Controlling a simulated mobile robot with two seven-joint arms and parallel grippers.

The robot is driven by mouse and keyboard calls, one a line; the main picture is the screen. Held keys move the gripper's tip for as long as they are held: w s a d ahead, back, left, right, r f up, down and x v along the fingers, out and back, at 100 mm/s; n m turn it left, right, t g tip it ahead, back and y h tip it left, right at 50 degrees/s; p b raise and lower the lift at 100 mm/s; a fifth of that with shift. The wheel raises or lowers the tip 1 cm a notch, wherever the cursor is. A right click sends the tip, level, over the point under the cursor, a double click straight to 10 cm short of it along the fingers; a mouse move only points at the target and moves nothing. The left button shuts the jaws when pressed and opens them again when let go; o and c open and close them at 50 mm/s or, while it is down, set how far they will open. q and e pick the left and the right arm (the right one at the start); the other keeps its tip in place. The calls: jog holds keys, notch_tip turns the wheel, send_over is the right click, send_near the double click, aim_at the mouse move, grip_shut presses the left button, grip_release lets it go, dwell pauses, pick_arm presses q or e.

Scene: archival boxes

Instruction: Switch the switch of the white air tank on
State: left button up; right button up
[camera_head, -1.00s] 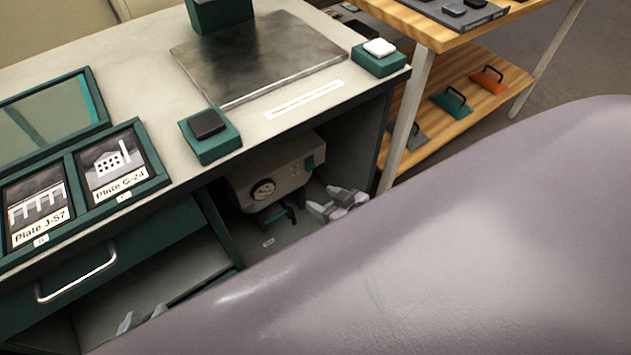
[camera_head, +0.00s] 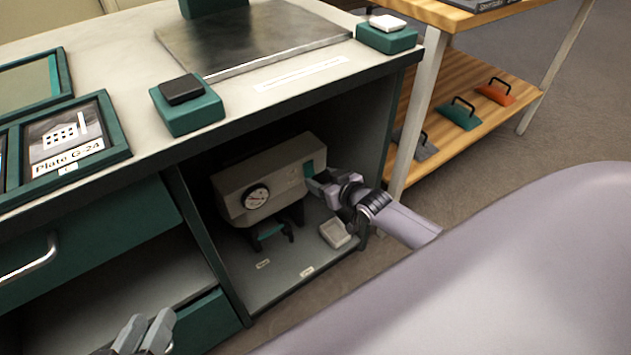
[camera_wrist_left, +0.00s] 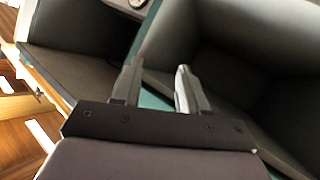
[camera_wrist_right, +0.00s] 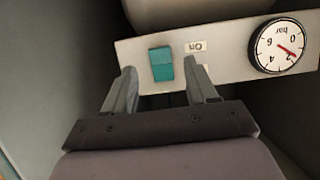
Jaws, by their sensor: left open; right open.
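The white air tank (camera_head: 275,172) stands in the open compartment under the desk. Its round gauge (camera_head: 256,197) faces front; in the right wrist view the gauge (camera_wrist_right: 284,46) reads in bar. A teal rocker switch (camera_wrist_right: 161,64) sits on its panel beside an "On" label (camera_wrist_right: 196,47). My right gripper (camera_head: 318,186) reaches into the compartment at the tank's right end, by the switch. In the right wrist view my right gripper (camera_wrist_right: 165,84) is open, its fingers on either side of the switch. My left gripper (camera_head: 146,330) is open and empty at the lower left, before the drawers.
A small light block (camera_head: 335,233) and a teal-handled part (camera_head: 272,233) are in the compartment below the tank. The compartment's side walls and desk top edge bound the space. A wooden shelf (camera_head: 468,90) stands to the right.

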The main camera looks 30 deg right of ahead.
aim_at(310, 174)
jog(key=shift+b+x, duration=0.55)
jog(key=shift+x, duration=0.6)
pick_arm(q)
jog(key=shift+a+f+t+b, duration=0.2)
jog(key=shift+a+t+b, duration=0.1)
pick_arm(e)
jog(key=shift+w+f, duration=0.25)
jog(key=shift+w, duration=0.25)
